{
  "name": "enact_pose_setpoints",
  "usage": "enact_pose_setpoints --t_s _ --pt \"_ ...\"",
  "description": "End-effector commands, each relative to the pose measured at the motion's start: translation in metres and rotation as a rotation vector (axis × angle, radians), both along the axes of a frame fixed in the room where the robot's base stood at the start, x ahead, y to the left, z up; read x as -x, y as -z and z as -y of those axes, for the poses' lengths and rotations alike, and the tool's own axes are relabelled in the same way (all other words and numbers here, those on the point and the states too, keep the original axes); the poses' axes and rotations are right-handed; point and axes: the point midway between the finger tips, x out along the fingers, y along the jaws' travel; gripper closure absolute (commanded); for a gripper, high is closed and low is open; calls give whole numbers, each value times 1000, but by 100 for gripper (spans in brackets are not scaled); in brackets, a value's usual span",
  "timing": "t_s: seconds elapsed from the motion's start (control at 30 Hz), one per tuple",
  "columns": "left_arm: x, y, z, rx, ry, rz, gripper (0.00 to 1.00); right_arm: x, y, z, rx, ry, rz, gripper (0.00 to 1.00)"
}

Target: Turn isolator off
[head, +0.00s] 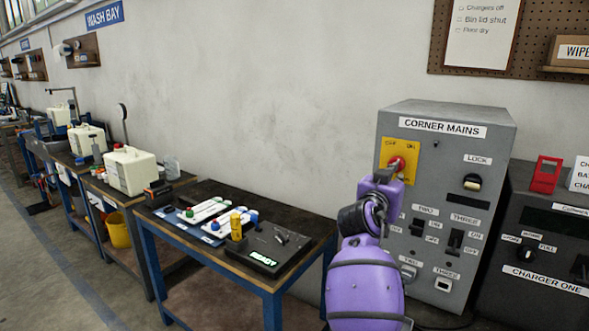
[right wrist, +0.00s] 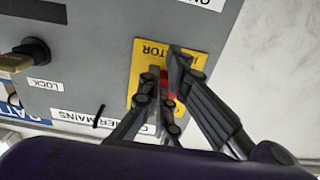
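The isolator is a red rotary handle (head: 397,163) on a yellow plate (head: 388,149) on the front of the grey CORNER MAINS cabinet (head: 404,109). My right gripper (head: 395,174) is at the handle, its purple arm coming up from below. In the right wrist view the gripper (right wrist: 168,85) has its dark fingers drawn in on both sides of the red handle (right wrist: 170,78), against the yellow plate (right wrist: 144,58). The fingers hide most of the handle, so its exact angle is unclear. My left gripper is not in view.
A LOCK key switch (head: 472,182) and black levers (head: 455,241) are on the same cabinet. The CHARGER ONE unit (head: 545,281) stands to its right. At left, a bench (head: 215,255) holds a black READY box (head: 265,252) and white parts.

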Motion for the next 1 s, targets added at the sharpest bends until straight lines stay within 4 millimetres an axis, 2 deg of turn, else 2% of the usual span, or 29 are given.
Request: enact_pose_setpoints --t_s 0.03,0.5,1.0 --pt "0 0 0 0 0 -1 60 2 0 11 0 19 -1 100" --pt "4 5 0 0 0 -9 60 4 12 14 -2 19 -8 100" --pt "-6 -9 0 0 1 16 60 47 9 -23 -3 7 -3 100"
